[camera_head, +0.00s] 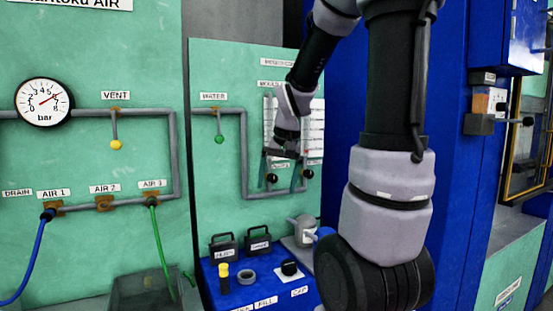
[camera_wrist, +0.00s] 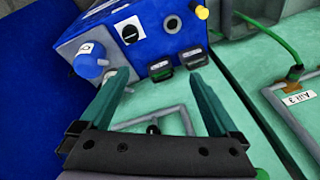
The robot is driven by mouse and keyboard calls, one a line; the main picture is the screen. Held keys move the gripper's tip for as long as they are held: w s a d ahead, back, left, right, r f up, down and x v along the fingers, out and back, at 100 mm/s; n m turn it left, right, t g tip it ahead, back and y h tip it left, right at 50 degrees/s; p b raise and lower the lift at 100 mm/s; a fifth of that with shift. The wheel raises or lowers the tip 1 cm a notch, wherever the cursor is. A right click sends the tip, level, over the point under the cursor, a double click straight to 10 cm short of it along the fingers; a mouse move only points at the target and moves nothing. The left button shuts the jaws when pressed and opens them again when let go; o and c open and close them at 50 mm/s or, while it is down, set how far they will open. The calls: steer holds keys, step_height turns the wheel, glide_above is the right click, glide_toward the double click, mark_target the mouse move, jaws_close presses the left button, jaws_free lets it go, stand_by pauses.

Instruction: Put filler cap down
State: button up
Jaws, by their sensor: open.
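A black round cap (camera_head: 290,268) rests on a white square above the CAP label, on top of the blue box (camera_head: 258,292). In the wrist view the cap (camera_wrist: 129,32) sits on its white square beyond my fingers. I take it to be the filler cap. My gripper (camera_head: 282,180) is open and empty, up in front of the water panel, well above the box and apart from the cap. In the wrist view my gripper (camera_wrist: 158,75) shows its two teal fingers spread wide with nothing between them.
Next to the cap are a grey ring (camera_head: 246,276) and a yellow-topped item (camera_head: 223,278). Two black-handled tags (camera_head: 258,241) stand behind them. A grey and blue fitting (camera_head: 303,232) is at the box's right. Water pipes (camera_head: 244,155) and black knobs lie behind my gripper.

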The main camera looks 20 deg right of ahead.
steer(key=s+a+r+t+y, duration=0.1)
steer(key=s+a+r+t, duration=0.2)
steer(key=s+a+r, duration=0.3)
steer(key=s+r, duration=0.4)
steer(key=s, duration=0.3)
steer(key=shift+s+a+n+t, duration=0.15)
steer(key=shift+s+n+t, duration=0.15)
steer(key=shift+t, duration=0.1)
steer(key=shift+w, duration=0.1)
